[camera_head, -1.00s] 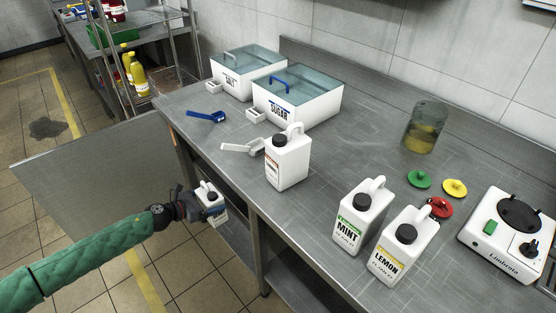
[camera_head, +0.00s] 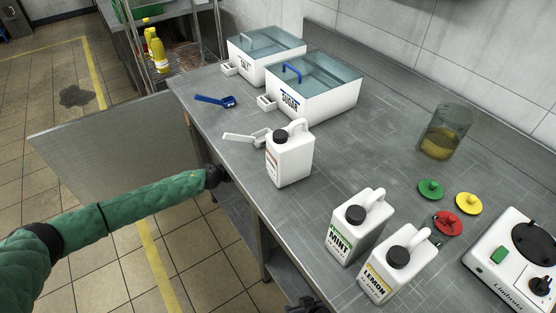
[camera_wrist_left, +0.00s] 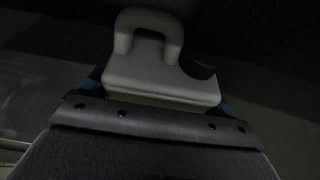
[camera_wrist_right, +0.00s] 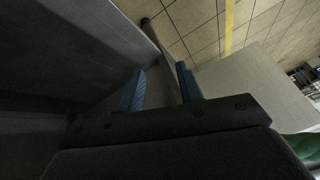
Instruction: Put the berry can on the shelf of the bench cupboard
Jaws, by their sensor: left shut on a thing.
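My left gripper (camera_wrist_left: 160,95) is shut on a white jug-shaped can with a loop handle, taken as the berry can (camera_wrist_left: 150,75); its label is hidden. In the head view my left arm reaches under the bench's front edge, so gripper and can are hidden there. The bench cupboard is under the worktop; its grey shelf (camera_head: 235,212) shows partly through the open front. Whether the can touches the shelf, I cannot tell. My right gripper (camera_wrist_right: 160,90) is open and empty beside the bench front; a dark part of it (camera_head: 303,305) shows at the head view's bottom edge.
An open grey door panel (camera_head: 105,140) stands out at the left. On the worktop are a white can with a reddish label (camera_head: 290,160), the mint can (camera_head: 352,235), the lemon can (camera_head: 398,268), a sugar bin (camera_head: 325,100), lids and a hotplate (camera_head: 520,255).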

